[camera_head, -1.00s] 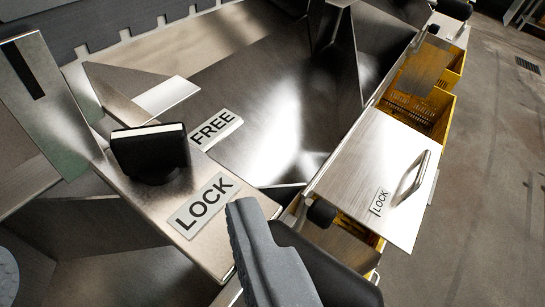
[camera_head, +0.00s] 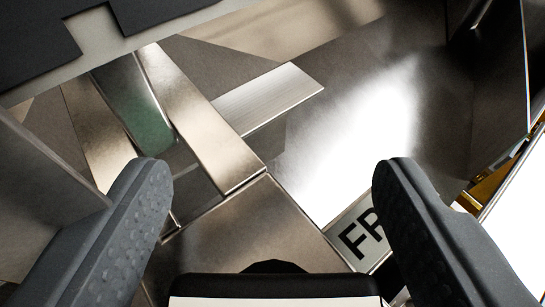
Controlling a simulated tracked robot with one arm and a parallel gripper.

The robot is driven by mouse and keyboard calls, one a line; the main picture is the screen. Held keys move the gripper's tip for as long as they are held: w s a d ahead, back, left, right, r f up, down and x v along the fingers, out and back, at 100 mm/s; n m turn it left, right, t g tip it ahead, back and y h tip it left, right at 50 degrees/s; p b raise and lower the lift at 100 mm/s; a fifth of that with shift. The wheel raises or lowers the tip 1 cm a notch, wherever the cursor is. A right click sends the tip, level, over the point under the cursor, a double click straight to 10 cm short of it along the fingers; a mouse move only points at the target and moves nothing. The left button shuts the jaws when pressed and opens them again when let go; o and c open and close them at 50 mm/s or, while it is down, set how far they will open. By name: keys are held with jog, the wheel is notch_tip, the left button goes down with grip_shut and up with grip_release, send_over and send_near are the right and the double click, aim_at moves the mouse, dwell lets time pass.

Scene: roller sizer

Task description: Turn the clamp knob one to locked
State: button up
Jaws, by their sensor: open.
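The clamp knob (camera_head: 275,285) is black with a pale top face. It shows at the bottom middle of the view, cut off by the lower edge. My gripper (camera_head: 270,185) is open, with one dark grey ribbed finger on each side of the picture. The knob lies low between the two fingers, and no contact shows. The FREE label (camera_head: 365,236) is at the right of the knob, partly covered by the right finger. The LOCK label is out of view.
A bare metal plate (camera_head: 240,235) lies around the knob. A metal strip (camera_head: 205,125) and a bright raised bar (camera_head: 268,98) stand beyond it. A dark notched edge (camera_head: 90,40) runs across the upper left. Yellow parts (camera_head: 490,185) show at the right edge.

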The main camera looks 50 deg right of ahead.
jog(key=c, duration=1)
